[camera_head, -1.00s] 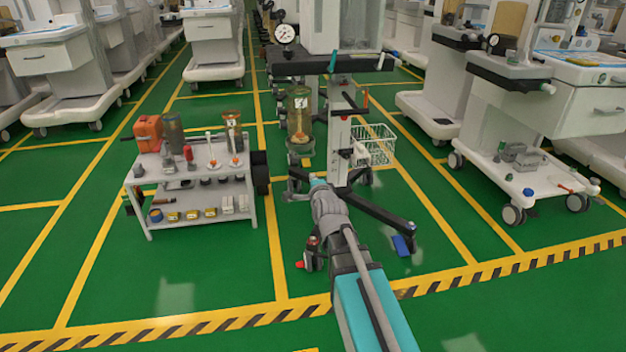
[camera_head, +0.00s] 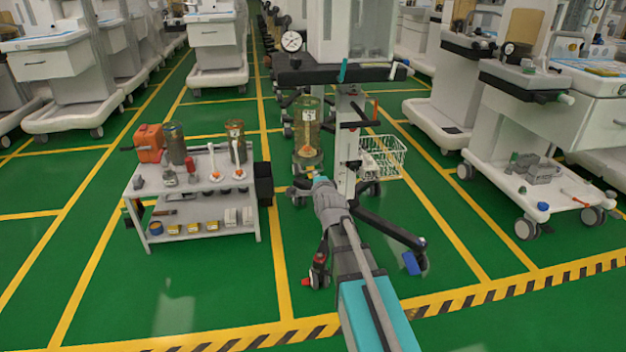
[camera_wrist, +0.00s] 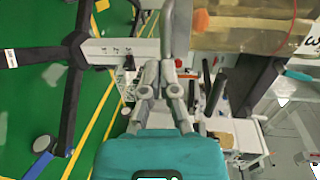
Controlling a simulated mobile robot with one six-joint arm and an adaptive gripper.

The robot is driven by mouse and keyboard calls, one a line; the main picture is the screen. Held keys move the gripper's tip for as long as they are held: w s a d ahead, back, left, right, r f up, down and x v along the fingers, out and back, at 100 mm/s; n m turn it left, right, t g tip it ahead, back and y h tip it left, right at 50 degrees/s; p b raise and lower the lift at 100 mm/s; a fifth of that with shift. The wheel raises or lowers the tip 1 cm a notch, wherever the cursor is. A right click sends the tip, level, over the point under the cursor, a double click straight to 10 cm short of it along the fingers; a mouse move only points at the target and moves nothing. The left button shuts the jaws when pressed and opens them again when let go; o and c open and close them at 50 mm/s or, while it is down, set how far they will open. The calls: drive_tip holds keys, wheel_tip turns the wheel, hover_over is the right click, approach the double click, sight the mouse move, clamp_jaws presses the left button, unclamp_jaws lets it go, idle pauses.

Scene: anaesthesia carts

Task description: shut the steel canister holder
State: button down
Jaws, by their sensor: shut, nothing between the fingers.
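The amber, clear-walled canister (camera_head: 307,125) hangs upright at the left of the cart's white post (camera_head: 347,150), with a pale rim or holder part (camera_head: 307,162) around its foot. In the wrist view the canister (camera_wrist: 255,30) lies across the upper right. A grey curved metal piece (camera_wrist: 177,28), perhaps part of the holder, shows beside it. I cannot tell how far the holder stands open. My gripper (camera_wrist: 166,66) is shut and empty, close to that metal piece; contact is unclear. In the head view my gripper (camera_head: 319,178) is just below the canister.
A grey trolley (camera_head: 190,185) with canisters and tools stands at the left. A white wire basket (camera_head: 383,158) hangs right of the post. The cart's dark legs (camera_head: 390,228) spread over the green floor. More carts stand behind and at the right.

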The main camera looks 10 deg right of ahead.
sight(312, 165)
drive_tip(key=shift+a, duration=0.1)
drive_tip(key=w, duration=1.7)
drive_tip(key=shift+w, duration=0.25)
idle(0.4)
drive_tip(key=shift+s+f, duration=0.1)
drive_tip(key=shift+s, duration=0.3)
drive_tip(key=s, duration=0.9)
drive_tip(key=s+r, duration=0.1)
drive_tip(key=s, duration=0.3)
drive_tip(key=shift+s+p, duration=0.15)
drive_tip(key=shift+p, duration=0.25)
